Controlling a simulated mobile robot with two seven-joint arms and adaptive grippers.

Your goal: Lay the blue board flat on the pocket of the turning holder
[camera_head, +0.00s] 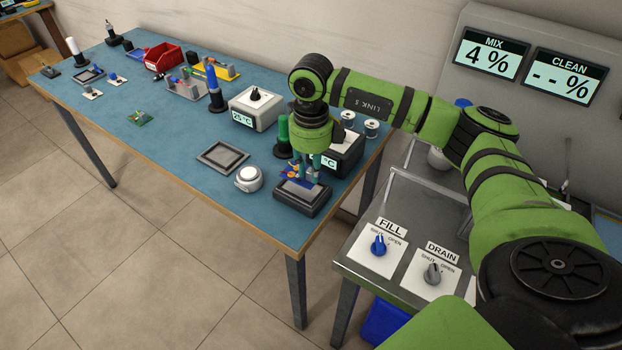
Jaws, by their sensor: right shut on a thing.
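The blue board (288,170), with small coloured parts on it, is held by my right gripper (308,172), whose fingers point down and are shut on it. The board appears tilted and is partly hidden by the fingers. It is over the back edge of a dark block with a grey recessed top (302,192) near the front right corner of the table, which looks like the turning holder. I cannot tell whether the board touches it. My left gripper is not in view.
A grey square tray (222,157) and a white round button (249,179) lie left of the block. A white dial box (254,108) and a dark box (341,153) stand behind. A green board (140,118) lies further left. The table's front-left area is clear.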

